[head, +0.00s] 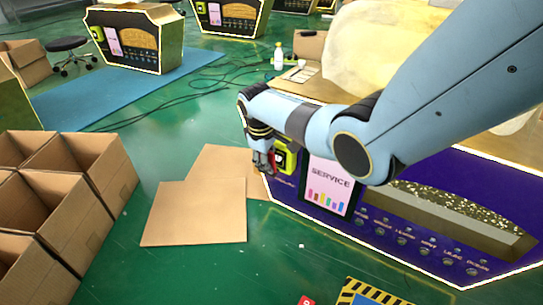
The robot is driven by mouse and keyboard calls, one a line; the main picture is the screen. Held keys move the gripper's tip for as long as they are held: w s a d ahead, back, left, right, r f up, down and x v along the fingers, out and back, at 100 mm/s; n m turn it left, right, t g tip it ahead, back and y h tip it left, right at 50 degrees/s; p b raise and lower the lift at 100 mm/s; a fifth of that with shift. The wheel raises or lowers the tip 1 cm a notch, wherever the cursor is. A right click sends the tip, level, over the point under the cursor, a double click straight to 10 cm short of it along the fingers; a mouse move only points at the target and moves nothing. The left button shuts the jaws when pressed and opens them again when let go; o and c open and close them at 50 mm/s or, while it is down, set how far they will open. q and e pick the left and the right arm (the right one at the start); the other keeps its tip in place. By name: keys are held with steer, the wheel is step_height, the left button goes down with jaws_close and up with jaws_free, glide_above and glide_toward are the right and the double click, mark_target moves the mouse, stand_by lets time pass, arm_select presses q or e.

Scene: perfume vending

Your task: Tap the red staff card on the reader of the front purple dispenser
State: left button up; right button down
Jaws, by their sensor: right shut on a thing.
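The front purple dispenser (390,250) stands at the right, with a lit "SERVICE" screen (329,187) on its front. Its reader (288,157), a yellow-green frame with a dark face, sits at the panel's left end. My right gripper (264,160) reaches down just left of the reader. It is shut on a small red thing, which looks like the red staff card (272,159) and is mostly hidden by the fingers. The card is very close to the reader; I cannot tell whether they touch. My left gripper is out of view.
Open cardboard boxes (62,205) stand at the left. Flat cardboard sheets (195,212) lie on the green floor before the dispenser. A striped-edge mat (365,292) and a red item (306,300) show at the bottom edge. Other dispensers (137,37) stand behind.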

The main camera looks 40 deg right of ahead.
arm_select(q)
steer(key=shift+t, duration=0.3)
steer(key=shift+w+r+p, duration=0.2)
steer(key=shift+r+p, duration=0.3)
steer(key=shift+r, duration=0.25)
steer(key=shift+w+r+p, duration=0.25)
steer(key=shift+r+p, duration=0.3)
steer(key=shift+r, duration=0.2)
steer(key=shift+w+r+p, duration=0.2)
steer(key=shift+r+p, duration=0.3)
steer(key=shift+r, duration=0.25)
arm_select(e)
steer(key=s+a, duration=0.3)
steer(key=a, duration=0.5)
steer(key=shift+w+a, duration=0.1)
